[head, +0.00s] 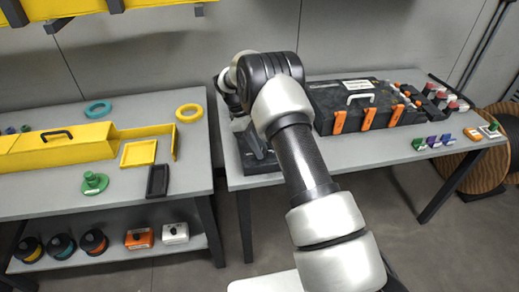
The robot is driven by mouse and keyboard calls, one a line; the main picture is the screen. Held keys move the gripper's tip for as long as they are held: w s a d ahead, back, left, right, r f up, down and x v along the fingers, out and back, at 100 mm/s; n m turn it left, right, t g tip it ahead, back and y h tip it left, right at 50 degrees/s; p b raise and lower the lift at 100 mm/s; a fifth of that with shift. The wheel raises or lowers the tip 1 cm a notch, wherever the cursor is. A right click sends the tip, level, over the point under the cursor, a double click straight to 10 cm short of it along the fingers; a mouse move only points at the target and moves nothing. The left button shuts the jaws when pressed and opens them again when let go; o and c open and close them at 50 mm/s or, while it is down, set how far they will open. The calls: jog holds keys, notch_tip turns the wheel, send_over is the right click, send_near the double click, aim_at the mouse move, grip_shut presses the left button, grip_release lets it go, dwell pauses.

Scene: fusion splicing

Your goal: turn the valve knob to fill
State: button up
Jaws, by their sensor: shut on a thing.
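My arm reaches from the bottom right up over the near-left end of the right table, and its bend hides what lies behind it. A small part of my wrist shows left of the bend, over the table's back-left corner. The fingers of my gripper are hidden. I cannot make out a valve knob; a dark stand (258,160) sits on the table partly behind my arm. A green round piece with a raised grip (94,183) lies on the left table, far from my arm; I cannot tell what it is.
On the right table (372,152) lies a black case (352,118) with orange latches, with small coloured items to its right. The left table (192,160) holds a yellow tray (75,152) and rings. A floor gap separates the tables. A wooden reel (489,160) stands far right.

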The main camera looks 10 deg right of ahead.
jog(key=m, duration=0.2)
jog(key=m+g+y+b, duration=0.1)
jog(key=m, duration=0.1)
jog(key=shift+w+d+m, duration=0.15)
jog(key=shift+m, duration=0.25)
jog(key=m, duration=0.2)
jog(key=m+g+y, duration=0.1)
jog(key=m, duration=0.1)
jog(key=shift+d+y+b, duration=0.1)
jog(key=shift+y+b, duration=0.2)
jog(key=shift+m, duration=0.3)
jog(key=o, duration=1)
jog(key=shift+o, duration=0.2)
